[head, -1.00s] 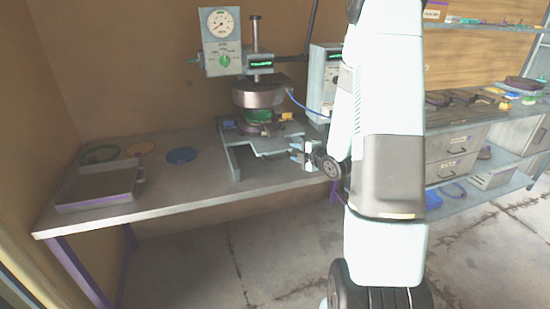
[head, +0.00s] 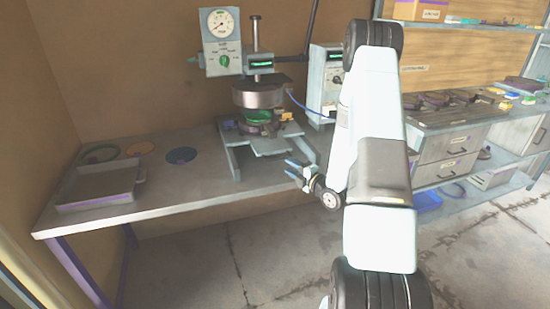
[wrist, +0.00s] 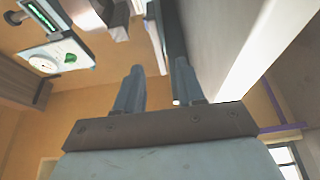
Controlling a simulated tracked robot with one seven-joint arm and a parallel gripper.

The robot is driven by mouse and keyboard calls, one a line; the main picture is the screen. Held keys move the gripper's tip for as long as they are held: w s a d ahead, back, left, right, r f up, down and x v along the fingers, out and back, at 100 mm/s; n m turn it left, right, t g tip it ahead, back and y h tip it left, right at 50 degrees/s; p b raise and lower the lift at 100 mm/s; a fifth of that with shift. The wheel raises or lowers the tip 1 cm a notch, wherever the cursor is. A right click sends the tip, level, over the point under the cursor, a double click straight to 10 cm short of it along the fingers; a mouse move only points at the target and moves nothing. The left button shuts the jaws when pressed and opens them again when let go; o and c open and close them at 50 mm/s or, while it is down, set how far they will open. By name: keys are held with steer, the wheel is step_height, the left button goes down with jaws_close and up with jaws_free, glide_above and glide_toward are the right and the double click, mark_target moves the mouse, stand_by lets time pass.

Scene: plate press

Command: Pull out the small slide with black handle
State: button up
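The plate press (head: 258,95) stands at the back of the table. A flat grey slide plate (head: 268,146) shows at its base, under the round press head and a green disc (head: 257,116). I cannot make out the black handle for certain in the head view. My gripper (head: 294,170) is in front of and to the right of the press base, near the table's front edge. Its two fingers are apart. In the wrist view my gripper (wrist: 158,85) is also open, with nothing between the fingertips. A dark bar (wrist: 170,32) lies beyond them; I cannot tell what it is.
A grey tray (head: 98,188) sits at the table's left end, with several flat coloured discs behind it. A control box (head: 325,78) stands right of the press. Drawers (head: 446,145) and shelves are further right. The middle-left of the table (head: 190,185) is clear.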

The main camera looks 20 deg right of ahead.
mark_target(279, 159)
steer(key=x, duration=1)
steer(key=shift+s, duration=0.1)
jaws_close()
steer(key=shift+s+f, duration=0.1)
